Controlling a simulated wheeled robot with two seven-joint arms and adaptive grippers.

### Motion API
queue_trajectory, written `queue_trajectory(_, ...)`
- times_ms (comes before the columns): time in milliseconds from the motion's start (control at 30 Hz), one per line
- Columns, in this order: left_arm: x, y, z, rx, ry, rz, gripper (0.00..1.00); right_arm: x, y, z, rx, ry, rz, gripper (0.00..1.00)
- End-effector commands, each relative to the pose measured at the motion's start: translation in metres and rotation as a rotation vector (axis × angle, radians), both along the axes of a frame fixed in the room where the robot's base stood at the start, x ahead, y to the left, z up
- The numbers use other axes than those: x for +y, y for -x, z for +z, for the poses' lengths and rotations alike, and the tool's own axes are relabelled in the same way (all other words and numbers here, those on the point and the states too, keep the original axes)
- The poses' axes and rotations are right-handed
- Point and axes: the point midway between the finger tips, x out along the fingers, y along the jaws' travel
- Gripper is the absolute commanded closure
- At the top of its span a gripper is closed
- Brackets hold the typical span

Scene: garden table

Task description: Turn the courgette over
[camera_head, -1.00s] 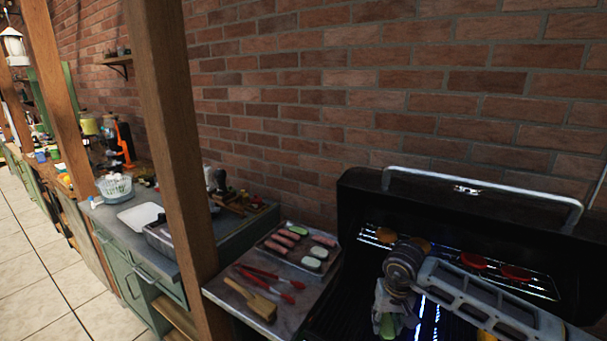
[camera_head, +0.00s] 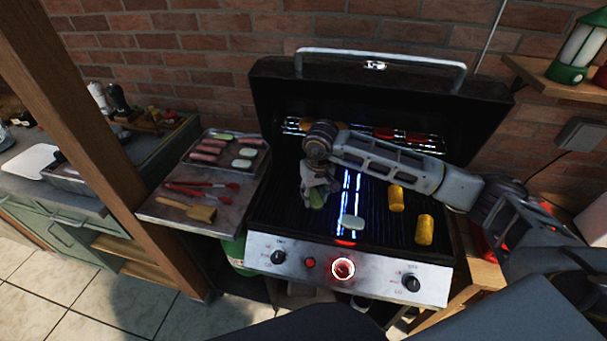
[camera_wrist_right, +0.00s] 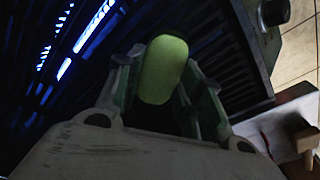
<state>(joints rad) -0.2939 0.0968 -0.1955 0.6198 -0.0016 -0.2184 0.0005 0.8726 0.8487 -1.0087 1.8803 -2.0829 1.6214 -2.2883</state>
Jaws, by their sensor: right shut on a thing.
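A green courgette piece (camera_wrist_right: 163,68) sits between the two fingers of my right gripper (camera_wrist_right: 160,88) in the right wrist view. In the head view my right gripper (camera_head: 317,188) points down over the left part of the grill grate, shut on this courgette piece (camera_head: 318,200), which is largely covered by the fingers. I cannot tell whether the piece touches the grate. A pale courgette slice (camera_head: 352,222) lies loose on the grate to the right of the gripper. My left gripper is not in view.
The grill (camera_head: 420,245) has its lid open. Two yellow corn pieces (camera_head: 396,198) lie at the right of the grate; red slices (camera_head: 384,133) lie on the upper rack. On the left side shelf are a food tray (camera_head: 264,160), red tongs (camera_head: 190,190) and a wooden spatula (camera_head: 190,209).

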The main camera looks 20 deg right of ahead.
Motion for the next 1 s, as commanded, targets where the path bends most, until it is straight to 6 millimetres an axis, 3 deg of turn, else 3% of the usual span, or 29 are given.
queue_trajectory(267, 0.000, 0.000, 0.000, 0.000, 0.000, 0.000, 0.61, 0.022, 0.007, 0.023, -0.003, -0.001, 0.098, 0.87)
queue_trajectory(1000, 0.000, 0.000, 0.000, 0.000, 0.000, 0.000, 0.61, 0.108, 0.041, 0.114, -0.003, 0.000, 0.501, 0.87)
